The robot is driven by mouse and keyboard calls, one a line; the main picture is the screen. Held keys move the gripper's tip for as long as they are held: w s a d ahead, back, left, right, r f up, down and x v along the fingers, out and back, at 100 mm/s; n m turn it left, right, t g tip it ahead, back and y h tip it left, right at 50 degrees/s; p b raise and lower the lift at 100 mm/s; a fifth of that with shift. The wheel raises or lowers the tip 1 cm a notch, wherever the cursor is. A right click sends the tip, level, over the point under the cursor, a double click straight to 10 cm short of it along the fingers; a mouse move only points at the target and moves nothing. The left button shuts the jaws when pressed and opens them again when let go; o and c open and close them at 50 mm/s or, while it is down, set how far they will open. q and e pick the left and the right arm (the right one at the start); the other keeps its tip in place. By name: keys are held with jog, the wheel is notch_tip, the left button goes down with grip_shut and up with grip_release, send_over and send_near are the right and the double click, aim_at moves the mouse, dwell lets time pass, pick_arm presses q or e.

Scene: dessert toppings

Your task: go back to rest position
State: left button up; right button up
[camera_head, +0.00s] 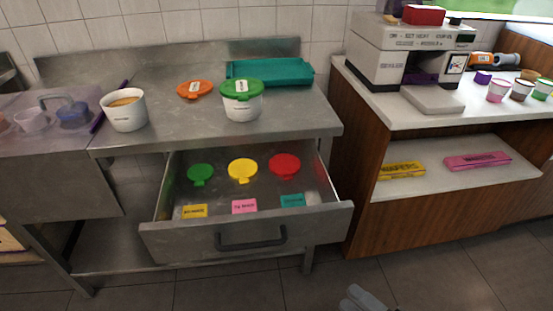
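My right gripper (362,298) shows only in part at the bottom edge, right of centre, low in front of the steel table and over the floor. It is a small grey shape, apart from every object. I cannot tell whether its fingers are open or shut. My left gripper is not in view. The open drawer (245,240) holds a green lid (201,173), a yellow lid (242,169) and a red lid (285,165), with yellow, pink and teal labels in front of them.
On the steel table (180,135) stand an open white tub (124,111), a green-lidded white tub (242,104), an orange lid (195,89) and a teal tray (270,73). The drawer juts out at the front. A wooden counter (350,160) with a machine (410,52) stands right.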

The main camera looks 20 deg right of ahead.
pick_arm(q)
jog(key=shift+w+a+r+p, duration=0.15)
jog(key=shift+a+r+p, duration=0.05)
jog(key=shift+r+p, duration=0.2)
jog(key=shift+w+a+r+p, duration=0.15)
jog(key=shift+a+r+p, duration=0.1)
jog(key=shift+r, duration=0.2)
pick_arm(e)
jog(key=w+a+f+m+g+h, duration=0.4)
jog(key=w+a+m+g, duration=0.2)
jog(key=m, duration=1)
jog(key=shift+w+a, duration=0.25)
jog(key=shift+a, duration=0.4)
